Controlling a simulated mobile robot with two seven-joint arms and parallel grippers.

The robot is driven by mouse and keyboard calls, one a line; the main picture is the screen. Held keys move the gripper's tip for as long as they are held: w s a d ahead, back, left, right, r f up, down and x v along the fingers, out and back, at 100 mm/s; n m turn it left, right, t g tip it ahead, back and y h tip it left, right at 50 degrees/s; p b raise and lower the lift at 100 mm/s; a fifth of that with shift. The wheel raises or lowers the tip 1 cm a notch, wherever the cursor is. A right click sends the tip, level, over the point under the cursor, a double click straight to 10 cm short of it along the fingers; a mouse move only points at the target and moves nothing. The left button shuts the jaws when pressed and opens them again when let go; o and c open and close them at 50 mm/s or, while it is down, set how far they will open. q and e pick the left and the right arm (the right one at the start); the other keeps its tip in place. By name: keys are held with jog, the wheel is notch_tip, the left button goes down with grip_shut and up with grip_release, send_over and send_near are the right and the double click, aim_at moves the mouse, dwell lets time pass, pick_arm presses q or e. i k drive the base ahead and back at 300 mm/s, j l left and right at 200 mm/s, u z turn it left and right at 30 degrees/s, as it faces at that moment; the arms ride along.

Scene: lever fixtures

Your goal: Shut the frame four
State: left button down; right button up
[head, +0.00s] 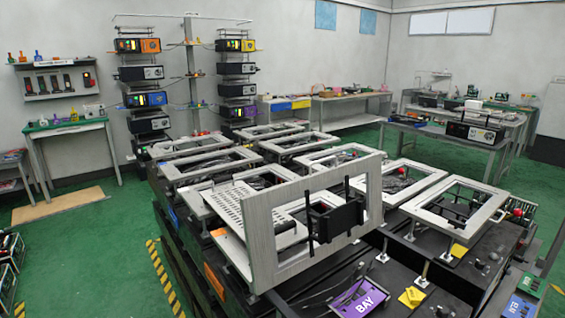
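Several pale metal frames lie flat in rows on a black bench. One large frame (262,245) at the front stands raised, close to upright, with a black block and dark rods (338,217) showing in its opening. I see no number on it, so I cannot tell from a label that it is frame four. A perforated plate (230,201) shows to the left of the raised frame, partly hidden by it. The flat frame (457,210) to the right has a red knob (517,212) at its right side. Neither of my grippers is in view.
Racks of electronic units (140,73) stand behind at left. A work table (440,131) stands at back right. Green floor (90,245) is open at left.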

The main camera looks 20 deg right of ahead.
aim_at(339, 227)
jog(key=i+j, duration=0.1)
jog(key=j, duration=0.8)
jog(key=i+j, duration=0.1)
jog(key=j, duration=0.8)
jog(key=z, duration=2.3)
jog(key=k, duration=0.05)
